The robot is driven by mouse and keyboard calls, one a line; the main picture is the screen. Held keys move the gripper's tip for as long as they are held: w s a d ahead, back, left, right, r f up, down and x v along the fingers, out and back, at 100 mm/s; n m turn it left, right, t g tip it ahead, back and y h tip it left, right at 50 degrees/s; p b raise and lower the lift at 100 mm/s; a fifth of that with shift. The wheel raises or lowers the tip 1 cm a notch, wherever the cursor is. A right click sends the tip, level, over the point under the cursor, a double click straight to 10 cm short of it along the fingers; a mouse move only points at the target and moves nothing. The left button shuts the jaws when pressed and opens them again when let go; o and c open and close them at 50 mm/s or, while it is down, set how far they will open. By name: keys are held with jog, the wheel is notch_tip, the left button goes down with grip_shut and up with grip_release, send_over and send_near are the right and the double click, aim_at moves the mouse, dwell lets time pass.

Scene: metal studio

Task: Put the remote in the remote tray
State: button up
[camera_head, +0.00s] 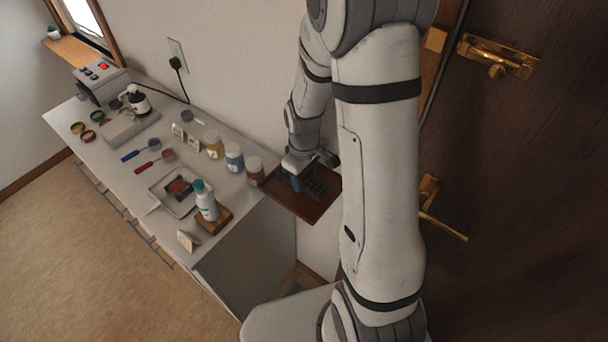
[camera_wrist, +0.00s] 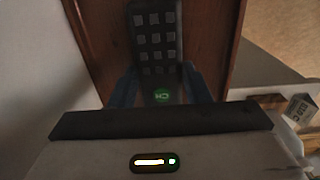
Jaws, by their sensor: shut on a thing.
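The remote (camera_head: 315,188) is dark with rows of grey buttons. It also shows in the wrist view (camera_wrist: 156,42), running away from me between two blue fingers. My gripper (camera_head: 292,182) is shut on its near end; the gripper also shows in the wrist view (camera_wrist: 160,90). The remote tray (camera_head: 297,207) is a dark brown shallow tray with raised edges at the right end of the bench. In the wrist view the tray (camera_wrist: 217,48) lies around and beneath the remote. I cannot tell whether the remote touches the tray floor. My arm hides the tray's right side.
The bench (camera_head: 228,150) left of the tray holds several paint jars (camera_head: 235,157), a metal tray (camera_head: 172,196) and a white bottle (camera_head: 206,203) on a wooden block. A wall is behind the tray. A dark door (camera_head: 520,190) with brass handles stands right of my arm.

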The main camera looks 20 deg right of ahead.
aim_at(304, 180)
jog(key=o, duration=1)
jog(key=shift+f, duration=0.1)
jog(key=shift+o, duration=0.2)
notch_tip(304, 180, up, 12)
jog(key=s+r+m+t, duration=0.3)
jog(key=s+r+m, duration=0.4)
jog(key=s, duration=0.7)
jog(key=v, duration=0.2)
jog(key=shift+a+r+b, duration=0.15)
jog(key=shift+r+b, duration=0.2)
jog(key=shift+s, duration=0.2)
